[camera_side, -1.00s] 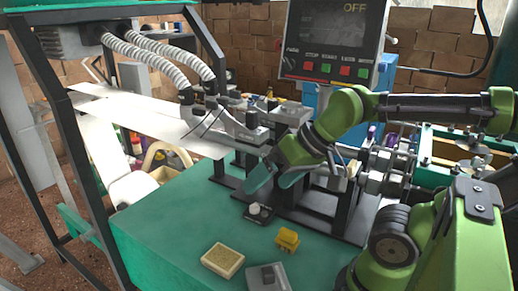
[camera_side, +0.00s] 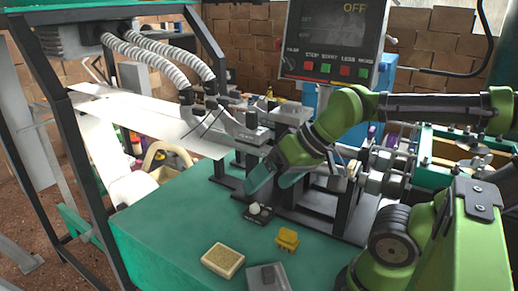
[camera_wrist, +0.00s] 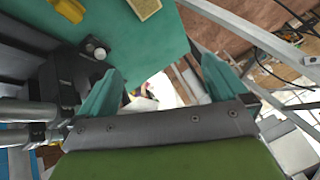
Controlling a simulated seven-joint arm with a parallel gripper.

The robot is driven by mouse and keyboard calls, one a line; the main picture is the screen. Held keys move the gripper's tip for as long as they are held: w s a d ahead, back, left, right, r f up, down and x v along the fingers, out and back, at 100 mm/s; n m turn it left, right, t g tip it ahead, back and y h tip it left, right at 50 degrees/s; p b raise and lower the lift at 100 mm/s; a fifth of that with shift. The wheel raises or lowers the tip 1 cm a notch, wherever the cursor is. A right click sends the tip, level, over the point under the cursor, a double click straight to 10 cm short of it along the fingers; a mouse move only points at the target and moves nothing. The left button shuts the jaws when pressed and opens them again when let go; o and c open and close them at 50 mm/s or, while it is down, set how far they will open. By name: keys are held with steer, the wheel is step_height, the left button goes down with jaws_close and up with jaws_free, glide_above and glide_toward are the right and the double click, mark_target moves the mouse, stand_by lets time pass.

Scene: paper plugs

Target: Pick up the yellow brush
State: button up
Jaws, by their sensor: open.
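A small bright yellow piece (camera_side: 287,240), which looks like the yellow brush, stands on the green table top. It also shows in the wrist view (camera_wrist: 68,11), cut by the top edge. A flat pale-yellow block (camera_side: 222,261) with a speckled top lies to its left and nearer the camera; whether it has bristles I cannot tell. It shows partly in the wrist view (camera_wrist: 145,7). My gripper (camera_side: 275,181) is above the table by the machine, behind and above both yellow things. Its two teal fingers (camera_wrist: 161,64) are apart with nothing between them.
A grey box (camera_side: 267,277) sits at the table's front edge. A dark piece with a white knob (camera_side: 259,212) stands below my gripper. Black machine rails (camera_side: 325,205) lie close to my gripper's right. The table's left part (camera_side: 165,215) is clear.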

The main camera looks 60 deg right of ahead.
steer(key=shift+c, duration=0.3)
steer(key=c, duration=0.6)
steer(key=shift+o, duration=0.2)
steer(key=n+g+h, duration=0.2)
steer(key=n+g, duration=0.2)
steer(key=g, duration=0.3)
glide_toward(288, 232)
step_height(288, 232, down, 12)
steer(key=shift+w+d+f, duration=0.1)
steer(key=shift+w+f, duration=0.05)
